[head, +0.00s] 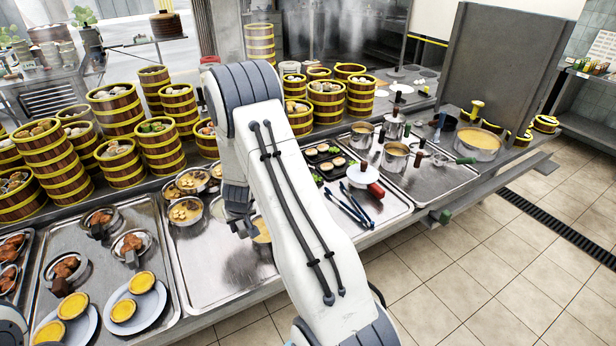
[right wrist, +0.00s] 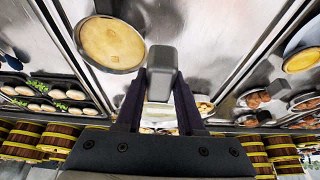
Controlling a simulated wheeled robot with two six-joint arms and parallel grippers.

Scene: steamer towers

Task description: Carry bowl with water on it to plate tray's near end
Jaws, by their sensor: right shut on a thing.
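A round metal bowl of pale yellow liquid (right wrist: 110,43) shows beside my right fingertips in the right wrist view. In the head view only part of this bowl (head: 263,231) shows; my right arm hides the rest. My right gripper (head: 241,222) is shut on a grey block at the bowl's rim. The bowl is over the middle metal tray (head: 225,272); I cannot tell whether it touches it. The tray with plates (head: 108,277) lies to the left, with two white plates of yellow tarts at its near end.
Small bowls of food (head: 129,243) with grey blocks sit on the plate tray's far half. Several food bowls (head: 186,210) stand at the middle tray's far end. Steamer towers (head: 160,150) line the back. Tongs (head: 345,208) and a ladle lie at right. The middle tray's near part is bare.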

